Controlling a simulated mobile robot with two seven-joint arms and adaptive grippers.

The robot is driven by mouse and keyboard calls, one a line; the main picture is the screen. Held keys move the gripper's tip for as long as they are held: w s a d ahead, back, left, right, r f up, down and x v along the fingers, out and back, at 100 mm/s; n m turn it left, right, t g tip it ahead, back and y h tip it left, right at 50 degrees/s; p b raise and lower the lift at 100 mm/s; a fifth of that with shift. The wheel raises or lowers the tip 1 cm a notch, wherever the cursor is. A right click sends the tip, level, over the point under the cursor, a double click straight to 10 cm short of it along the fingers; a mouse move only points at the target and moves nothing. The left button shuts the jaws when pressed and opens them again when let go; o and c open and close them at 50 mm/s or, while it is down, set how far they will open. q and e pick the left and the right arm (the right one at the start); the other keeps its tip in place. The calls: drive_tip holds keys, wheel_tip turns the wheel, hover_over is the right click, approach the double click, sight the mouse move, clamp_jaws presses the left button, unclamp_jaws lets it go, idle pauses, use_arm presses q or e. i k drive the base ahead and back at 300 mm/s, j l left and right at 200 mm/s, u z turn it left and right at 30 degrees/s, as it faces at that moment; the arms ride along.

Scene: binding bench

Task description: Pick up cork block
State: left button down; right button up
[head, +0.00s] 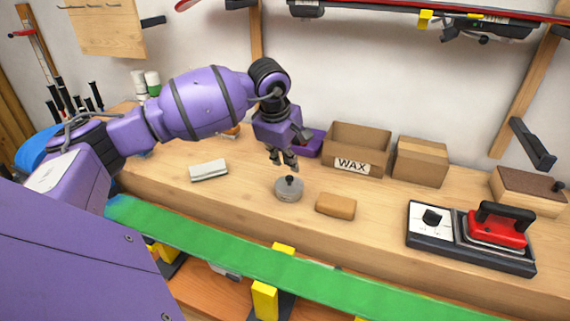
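A tan block with rounded edges, which looks like the cork block (336,206), lies flat on the wooden bench in the head view, right of centre. My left gripper (283,164) points down over the bench, to the left of the block and apart from it. Its fingers look parted, with nothing between them. Just below the fingertips stands a round grey metal piece with a black knob (288,190); I cannot tell whether they touch. My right gripper is not in view.
An open box marked WAX (356,151), a closed cardboard box (420,161) and a purple container (309,144) stand behind. A red iron (498,228) and a brown-topped block (528,190) are right. A pale bar (209,170) lies left. A green board (250,262) runs along the front.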

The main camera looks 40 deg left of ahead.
sight(344, 208)
drive_tip(key=k, duration=1)
